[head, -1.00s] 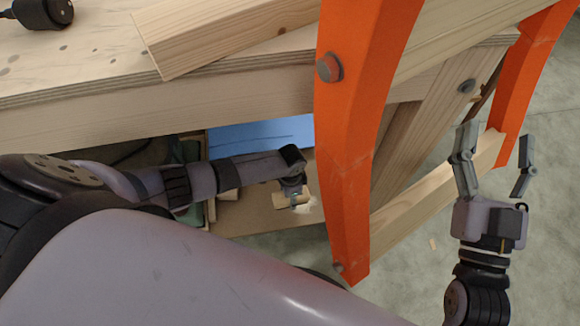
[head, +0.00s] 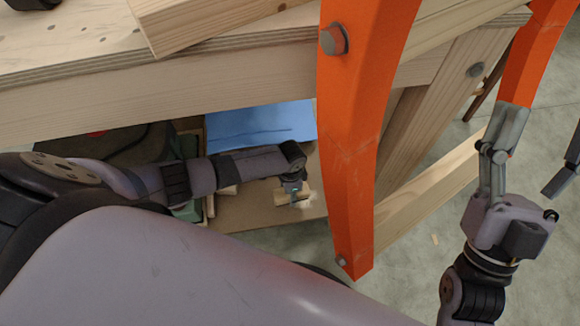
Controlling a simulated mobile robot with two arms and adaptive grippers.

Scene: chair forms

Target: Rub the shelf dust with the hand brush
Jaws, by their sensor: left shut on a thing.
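My left arm reaches in under the workbench, and its small-looking gripper (head: 292,184) points down over the lower shelf (head: 255,212). The gripper is shut on the hand brush (head: 283,197), whose pale wooden body shows below the fingers. Its bristles are too small to make out. A pale patch that looks like the shelf dust (head: 307,203) lies at the brush's right side, close to the shelf's right end. I cannot tell whether the bristles touch it. My right gripper (head: 543,130) is open and empty at the right, above the floor.
An orange chair form's leg (head: 350,150) stands just right of the shelf dust. The bench top (head: 75,60) overhangs the shelf. A blue thing (head: 262,126) is behind my left arm. Bare concrete floor (head: 425,270) is at the lower right.

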